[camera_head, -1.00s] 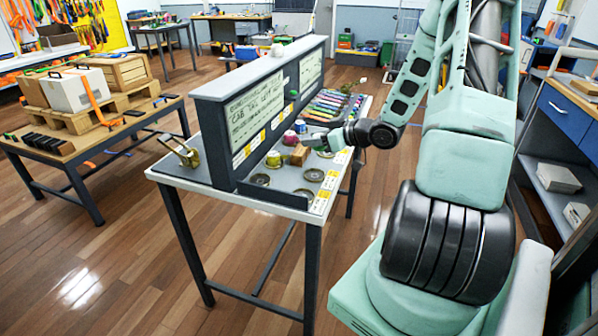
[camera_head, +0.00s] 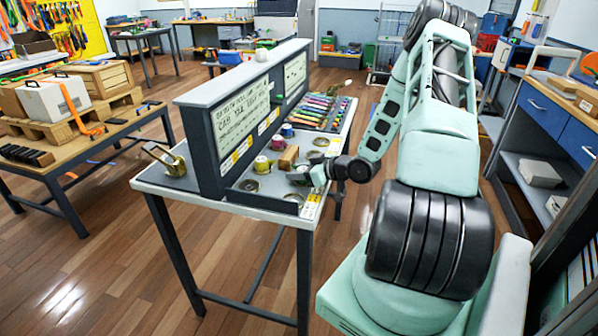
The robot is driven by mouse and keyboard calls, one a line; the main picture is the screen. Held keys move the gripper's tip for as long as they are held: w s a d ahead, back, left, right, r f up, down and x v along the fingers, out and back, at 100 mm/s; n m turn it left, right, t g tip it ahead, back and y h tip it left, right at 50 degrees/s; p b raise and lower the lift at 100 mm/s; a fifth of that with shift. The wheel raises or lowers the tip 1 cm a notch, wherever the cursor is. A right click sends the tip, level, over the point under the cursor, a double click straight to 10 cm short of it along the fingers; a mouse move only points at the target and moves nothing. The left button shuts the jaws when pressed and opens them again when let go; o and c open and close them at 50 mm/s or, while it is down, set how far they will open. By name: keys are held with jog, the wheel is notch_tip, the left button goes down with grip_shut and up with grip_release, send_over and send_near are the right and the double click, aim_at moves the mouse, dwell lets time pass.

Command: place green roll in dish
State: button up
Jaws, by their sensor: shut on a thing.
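My gripper (camera_head: 298,178) is low over the front part of the bench, shut, with its fingers pointing left. What it holds is small and mostly hidden by the jaws and wrist; no separate green roll shows clearly on the bench. Round dark dishes stand on the bench top: one (camera_head: 249,185) left of my gripper, one (camera_head: 294,198) just in front of it, and one (camera_head: 316,157) behind it. A further dish spot lies under my gripper and is covered by it. I cannot tell whether the held thing touches a dish.
A yellow roll (camera_head: 262,165), a magenta roll (camera_head: 278,142), a blue roll (camera_head: 287,130) and a brown block (camera_head: 289,157) stand close behind my gripper. The upright label board (camera_head: 240,120) bounds the left side. Coloured markers (camera_head: 325,110) lie at the far end.

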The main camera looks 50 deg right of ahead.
jog(key=shift+f, duration=0.15)
jog(key=o, duration=1)
